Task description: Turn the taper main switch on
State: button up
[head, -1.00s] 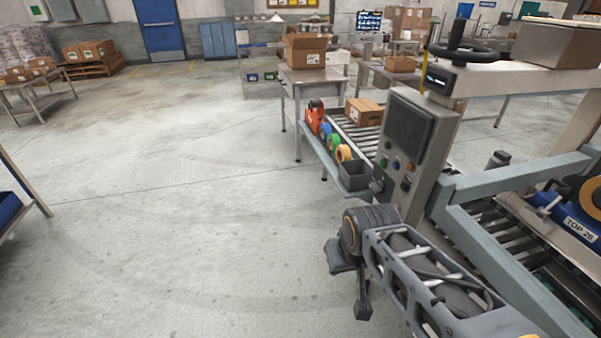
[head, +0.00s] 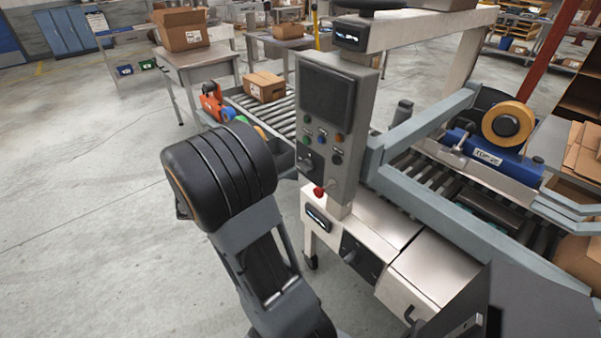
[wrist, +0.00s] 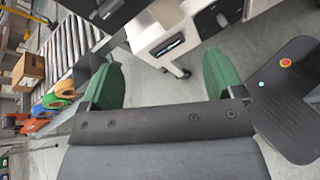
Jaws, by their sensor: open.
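The taper's grey control box (head: 327,95) stands upright in the head view, with a dark screen, small coloured buttons and a red knob (head: 319,192) at its lower edge. Below it, on the pale machine body, is a black plate with a rotary handle (head: 360,257), which looks like the main switch. In the wrist view a dark plate with a round dial (wrist: 222,17) shows at the top, probably the same switch; its setting is unreadable. My gripper (wrist: 163,78) is open and empty, its green-padded fingers wide apart, apart from the machine. The head view does not show the fingers.
A roller conveyor (head: 283,117) with a cardboard box (head: 264,87) runs behind the control box. Tape rolls (wrist: 53,101) lie beside it in the wrist view. The taper's blue-grey frame (head: 420,120) fills the right. Open floor (head: 80,230) lies left.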

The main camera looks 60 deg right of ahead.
aim_at(301, 169)
jog(key=w+d+f+n+h, duration=0.3)
jog(key=d+f+n+h, duration=0.15)
jog(key=d, duration=0.25)
jog(key=shift+n+h, duration=0.45)
jog(key=shift+n, duration=0.1)
jog(key=x, duration=1.3)
jog(key=shift+w+d+r, duration=0.2)
jog(key=shift+d+r, duration=0.15)
jog(key=shift+c, duration=0.5)
